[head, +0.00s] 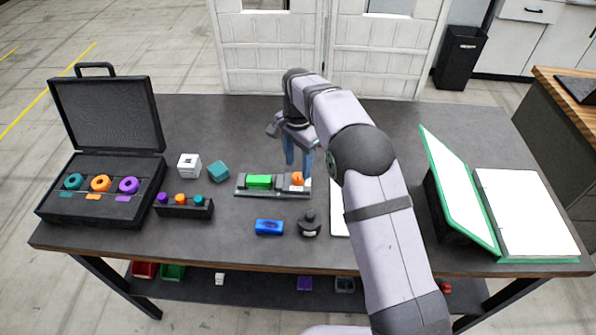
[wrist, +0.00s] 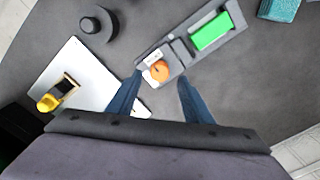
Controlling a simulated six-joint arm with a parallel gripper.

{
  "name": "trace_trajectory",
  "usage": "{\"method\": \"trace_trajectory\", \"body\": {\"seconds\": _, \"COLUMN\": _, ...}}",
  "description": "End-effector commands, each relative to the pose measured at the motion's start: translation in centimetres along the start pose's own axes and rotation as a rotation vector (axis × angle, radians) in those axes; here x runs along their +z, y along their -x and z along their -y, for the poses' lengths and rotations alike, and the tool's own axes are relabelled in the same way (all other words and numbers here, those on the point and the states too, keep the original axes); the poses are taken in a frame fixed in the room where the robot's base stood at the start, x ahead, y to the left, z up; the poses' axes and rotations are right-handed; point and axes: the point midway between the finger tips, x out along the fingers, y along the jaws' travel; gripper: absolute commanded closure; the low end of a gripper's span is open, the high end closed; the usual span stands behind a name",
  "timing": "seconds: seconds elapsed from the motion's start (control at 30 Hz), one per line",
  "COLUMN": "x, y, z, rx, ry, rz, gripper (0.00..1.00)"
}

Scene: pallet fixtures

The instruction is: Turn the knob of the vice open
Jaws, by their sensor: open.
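The vice (head: 272,193) is a long dark grey fixture lying on the table below my gripper. A green block (head: 258,182) sits in it toward its left end. Its orange knob (head: 297,178) is at the right end; in the wrist view the knob (wrist: 159,70) is round, on a light grey block. My gripper (head: 298,165) points down with blue fingers, just above the knob end. In the wrist view the open gripper (wrist: 160,78) has a finger on either side of the knob, with gaps, and holds nothing. Whether the fingertips are at knob height, I cannot tell.
A blue block (head: 269,227) and a black round piece (head: 310,224) lie in front of the vice. A white cube (head: 189,165) and teal block (head: 218,169) stand left. An open black case (head: 100,190) is far left, a green binder (head: 500,215) right.

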Motion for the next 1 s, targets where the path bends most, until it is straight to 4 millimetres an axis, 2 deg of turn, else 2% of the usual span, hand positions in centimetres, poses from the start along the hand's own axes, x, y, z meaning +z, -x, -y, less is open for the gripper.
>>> {"method": "trace_trajectory", "body": {"seconds": 0.2, "x": -0.1, "y": 2.7, "z": 0.1, "rx": -0.004, "ry": -0.001, "rz": -0.002, "gripper": 0.54}}
{"method": "trace_trajectory", "body": {"seconds": 0.33, "x": -0.1, "y": 3.6, "z": 0.0, "rx": -0.003, "ry": -0.001, "rz": -0.002, "gripper": 0.54}}
{"method": "trace_trajectory", "body": {"seconds": 0.87, "x": 0.0, "y": 4.0, "z": 0.0, "rx": -0.001, "ry": -0.001, "rz": -0.001, "gripper": 0.54}}
{"method": "trace_trajectory", "body": {"seconds": 1.0, "x": -0.3, "y": 4.2, "z": -0.8, "rx": -0.001, "ry": 0.021, "rz": -0.001, "gripper": 0.54}}
